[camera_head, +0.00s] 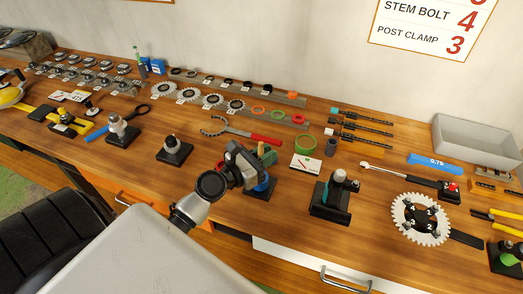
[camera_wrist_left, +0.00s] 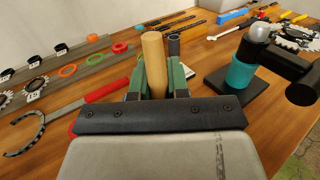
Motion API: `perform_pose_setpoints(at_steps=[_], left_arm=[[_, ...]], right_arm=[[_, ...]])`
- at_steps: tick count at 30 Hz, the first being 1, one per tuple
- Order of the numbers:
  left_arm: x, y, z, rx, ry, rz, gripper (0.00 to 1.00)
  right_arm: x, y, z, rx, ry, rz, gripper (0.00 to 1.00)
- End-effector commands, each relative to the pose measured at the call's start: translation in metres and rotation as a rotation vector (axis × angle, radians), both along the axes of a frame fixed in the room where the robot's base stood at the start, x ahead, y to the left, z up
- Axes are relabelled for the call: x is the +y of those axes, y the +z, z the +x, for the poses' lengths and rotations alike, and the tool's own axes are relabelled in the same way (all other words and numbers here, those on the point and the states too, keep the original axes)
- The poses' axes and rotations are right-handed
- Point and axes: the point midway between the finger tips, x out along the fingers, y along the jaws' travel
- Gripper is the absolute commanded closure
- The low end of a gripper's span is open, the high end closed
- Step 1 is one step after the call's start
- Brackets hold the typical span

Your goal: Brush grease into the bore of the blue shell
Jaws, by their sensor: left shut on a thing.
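My left gripper (camera_head: 264,160) is shut on a tan wooden handle, seen in the wrist view (camera_wrist_left: 154,62) standing up between the green fingers (camera_wrist_left: 155,82). The handle's lower end is hidden, so I cannot see any bristles. Just below the gripper in the head view is a blue piece, which looks like the blue shell (camera_head: 263,186), on a black base (camera_head: 252,194). The gripper partly covers it, and its bore is not visible. I cannot tell whether the held tool touches it. My right gripper is not in view.
A black stand (camera_head: 329,212) with a teal sleeve and grey top stands close to the right. A white toothed disc (camera_head: 420,239) is farther right.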

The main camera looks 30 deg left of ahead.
Motion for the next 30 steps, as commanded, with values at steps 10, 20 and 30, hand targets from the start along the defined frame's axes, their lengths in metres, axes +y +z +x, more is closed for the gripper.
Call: perform_pose_setpoints(at_steps=[10, 20, 30], left_arm=[[-0.005, 0.0, 0.001, 0.0, 0.0, 0.001, 1.0], [0.003, -0.001, 0.004, 0.0, 0.0, 0.001, 1.0], [0.013, -0.001, 0.008, 0.0, 0.0, 0.001, 1.0]], right_arm=[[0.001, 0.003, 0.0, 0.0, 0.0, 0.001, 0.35], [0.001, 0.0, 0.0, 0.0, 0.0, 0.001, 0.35], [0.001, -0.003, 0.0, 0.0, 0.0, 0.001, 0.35]])
